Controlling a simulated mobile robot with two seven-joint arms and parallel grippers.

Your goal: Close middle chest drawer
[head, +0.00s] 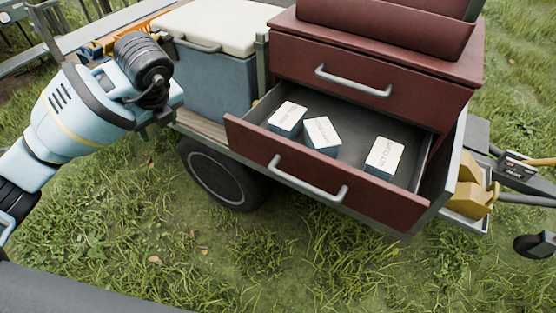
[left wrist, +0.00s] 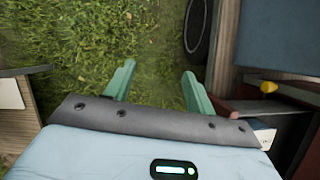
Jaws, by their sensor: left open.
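The dark red chest (head: 462,78) stands on a cart at the upper right in the head view. A drawer with a long silver handle, the open drawer (head: 245,138), is pulled far out toward me. A shut drawer (head: 290,62) with its own handle lies above it. I cannot tell how the upper red part counts among the drawers. My left gripper (left wrist: 160,82) is open and empty in the left wrist view, with grass beyond its green fingers. In the head view it is left of the open drawer, apart from it; its fingers are mostly hidden. My right gripper is out of view.
Three labelled boxes (head: 322,134) lie in the open drawer. A grey-blue cooler (head: 215,85) with a cream lid stands left of the chest. A cart wheel (head: 222,176) is below. Yellow parts (head: 474,190) sit at the cart's right end. The grass in front is clear.

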